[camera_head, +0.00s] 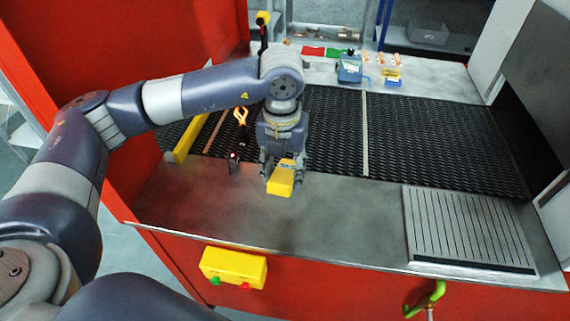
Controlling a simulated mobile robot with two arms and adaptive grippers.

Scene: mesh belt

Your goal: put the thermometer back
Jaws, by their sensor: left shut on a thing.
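My left gripper (281,176) is shut on a yellow block-shaped thing, which looks like the thermometer (281,183). It holds it over the front metal shelf (340,222), near the belt's front edge. The wrist hides the upper part of the thermometer, and I cannot tell whether it touches the shelf. My right gripper is not in view.
The black mesh belt (430,140) runs behind the shelf. A small dark thing with a red light (233,160) stands left of the gripper, near a glowing orange loop (240,116). A blue device (349,69) stands behind the belt. A slotted grate (465,230) lies at right.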

